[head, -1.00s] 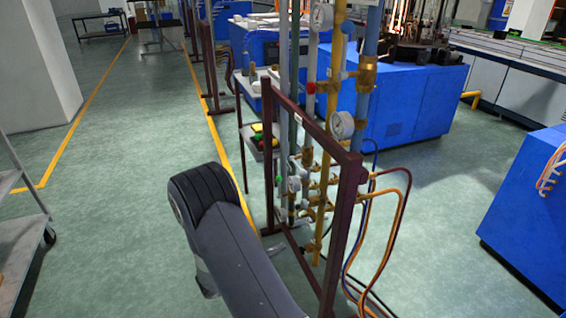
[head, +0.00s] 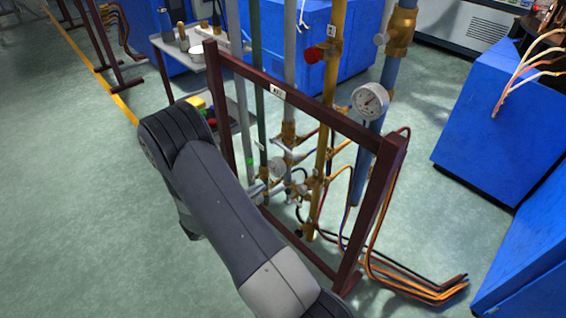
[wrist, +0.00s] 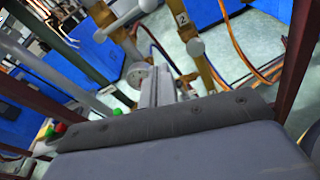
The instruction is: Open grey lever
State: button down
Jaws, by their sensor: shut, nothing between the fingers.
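A manifold of grey, green, yellow and blue pipes stands inside a dark red frame (head: 385,190) in the head view. Small pale grey handles and brass valves cluster low on it, including a pale grey handle (head: 283,150). I cannot tell for certain which is the grey lever. My gripper (wrist: 160,86) is shut and empty in the wrist view, pointing toward the pipes.
A larger gauge (head: 370,100) and a red knob (head: 313,55) sit higher on the pipes. Orange and dark hoses (head: 415,285) trail on the floor at right. A grey cart (head: 205,85) stands behind. Blue cabinets (head: 490,130) are at right. Floor at left is open.

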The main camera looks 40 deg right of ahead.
aim_at(285, 149)
jog(key=shift+d, duration=0.1)
jog(key=d+r+p, duration=0.2)
jog(key=d, duration=0.9)
jog(key=shift+w+d, duration=0.15)
jog(key=shift+w, duration=0.05)
jog(key=shift+r, duration=0.1)
dwell(0.3)
jog(key=shift+r+n, duration=0.25)
jog(key=shift+n, duration=0.15)
